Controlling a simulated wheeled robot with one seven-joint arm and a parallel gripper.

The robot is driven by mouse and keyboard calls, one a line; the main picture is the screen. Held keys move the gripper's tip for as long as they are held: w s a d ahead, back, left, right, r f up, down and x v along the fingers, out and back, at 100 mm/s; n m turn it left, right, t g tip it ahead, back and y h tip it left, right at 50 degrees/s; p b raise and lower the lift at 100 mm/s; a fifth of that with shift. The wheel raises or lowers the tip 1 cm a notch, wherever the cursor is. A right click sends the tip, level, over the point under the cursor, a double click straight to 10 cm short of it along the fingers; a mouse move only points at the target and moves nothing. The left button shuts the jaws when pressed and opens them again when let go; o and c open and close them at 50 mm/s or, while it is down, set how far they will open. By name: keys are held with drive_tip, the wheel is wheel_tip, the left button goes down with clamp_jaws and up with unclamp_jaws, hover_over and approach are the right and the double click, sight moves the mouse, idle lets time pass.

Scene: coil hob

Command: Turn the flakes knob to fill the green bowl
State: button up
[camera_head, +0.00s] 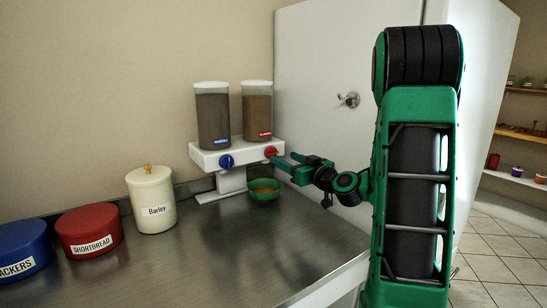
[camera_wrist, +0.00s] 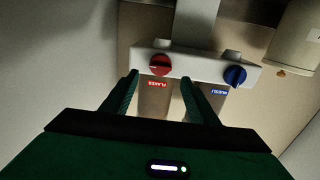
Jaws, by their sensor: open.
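The dispenser (camera_head: 208,157) is white with two clear canisters. Its red knob (camera_head: 270,152) is on the right, under the canister with a red label; the wrist view shows this red knob (camera_wrist: 160,65) with a red FLAKES label, upside down. The blue knob (camera_head: 226,162) is on the left; it also shows in the wrist view (camera_wrist: 235,76). The green bowl (camera_head: 262,195) stands below the red-knob side, with orange-brown contents inside. My gripper (camera_head: 281,160) is open and empty, its fingertips (camera_wrist: 160,78) on either side of the red knob and just short of it. Contact is not visible.
A cream Barley jar (camera_head: 154,200), a red SHORTBREAD tin (camera_head: 90,232) and a blue tin (camera_head: 22,250) stand on the steel counter (camera_head: 215,265) at left. A white cabinet or fridge (camera_head: 320,70) stands close behind my gripper. The front counter is clear.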

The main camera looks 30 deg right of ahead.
sight(274, 153)
drive_tip(key=w, duration=0.7)
drive_tip(key=shift+a, duration=0.15)
drive_tip(key=shift+c, duration=0.2)
drive_tip(key=c, duration=1)
